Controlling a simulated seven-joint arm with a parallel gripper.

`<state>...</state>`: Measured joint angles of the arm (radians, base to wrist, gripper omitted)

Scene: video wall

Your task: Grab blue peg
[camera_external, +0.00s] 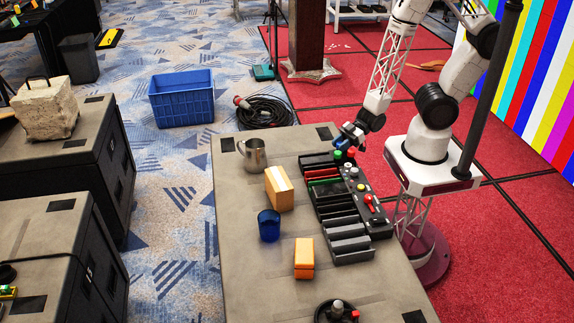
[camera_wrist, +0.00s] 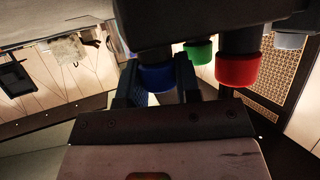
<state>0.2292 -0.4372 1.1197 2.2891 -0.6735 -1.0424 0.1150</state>
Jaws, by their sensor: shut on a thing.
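The blue peg (camera_wrist: 155,77) sits between the two fingers of my gripper (camera_wrist: 160,85) in the wrist view. The fingers are shut on it, and its blue end shows between them. In the external view my gripper (camera_external: 342,140) is at the far end of the black panel (camera_external: 376,214), close to the green peg (camera_external: 337,154) and the red peg (camera_external: 351,153). The green peg (camera_wrist: 200,50) and red peg (camera_wrist: 238,70) also show beside the blue one in the wrist view. In the external view my gripper largely hides the blue peg.
Black bins (camera_external: 335,205) line the panel's left side. A metal mug (camera_external: 253,156), a blue cup (camera_external: 269,226) and orange boxes (camera_external: 279,188) (camera_external: 304,258) stand on the table (camera_external: 240,270). A pale peg (camera_wrist: 290,40) is near the red one. The table's left side is free.

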